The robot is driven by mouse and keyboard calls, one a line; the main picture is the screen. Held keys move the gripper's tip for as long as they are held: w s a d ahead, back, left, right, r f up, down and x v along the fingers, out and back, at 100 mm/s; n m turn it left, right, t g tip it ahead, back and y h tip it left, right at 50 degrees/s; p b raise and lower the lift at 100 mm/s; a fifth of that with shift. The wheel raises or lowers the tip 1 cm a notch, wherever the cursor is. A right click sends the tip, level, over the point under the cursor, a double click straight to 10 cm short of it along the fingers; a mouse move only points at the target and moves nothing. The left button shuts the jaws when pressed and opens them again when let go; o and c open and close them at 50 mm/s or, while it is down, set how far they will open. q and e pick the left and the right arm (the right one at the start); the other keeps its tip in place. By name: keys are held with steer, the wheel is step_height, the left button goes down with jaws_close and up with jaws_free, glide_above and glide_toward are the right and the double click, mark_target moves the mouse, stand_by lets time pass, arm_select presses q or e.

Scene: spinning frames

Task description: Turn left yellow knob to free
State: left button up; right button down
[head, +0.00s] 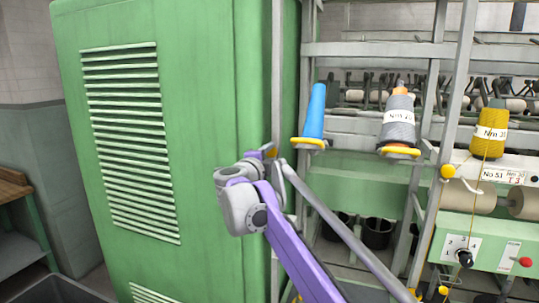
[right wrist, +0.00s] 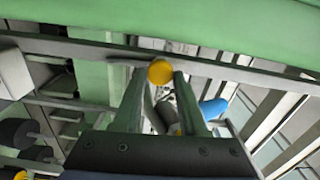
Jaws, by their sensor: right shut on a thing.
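The left yellow knob (right wrist: 160,72) sits between the two fingertips of my right gripper (right wrist: 158,76) in the right wrist view, on a grey metal bar. The fingers are shut on it. In the head view my right gripper (head: 270,156) is beside the green cabinet's right edge, at the grey upright post, and mostly hides this knob. Which way the knob is turned cannot be told. Another yellow knob (head: 447,171) is on a post farther right. My left gripper is not in view.
A large green cabinet (head: 205,120) with louvres stands close on the left. A blue cone (head: 315,112), a grey thread cone (head: 398,122) and a yellow thread cone (head: 492,132) stand to the right of the gripper. A slanted grey bar (head: 340,228) runs down below it.

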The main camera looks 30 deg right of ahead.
steer(key=shift+m, duration=0.4)
steer(key=c, duration=0.8)
jaws_free()
steer(key=shift+o, duration=0.2)
arm_select(q)
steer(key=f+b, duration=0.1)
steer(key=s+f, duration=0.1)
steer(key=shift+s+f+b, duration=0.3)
steer(key=shift+b, duration=0.1)
arm_select(e)
steer(key=v, duration=1)
steer(key=shift+s+a, duration=0.25)
steer(key=shift+s, duration=0.05)
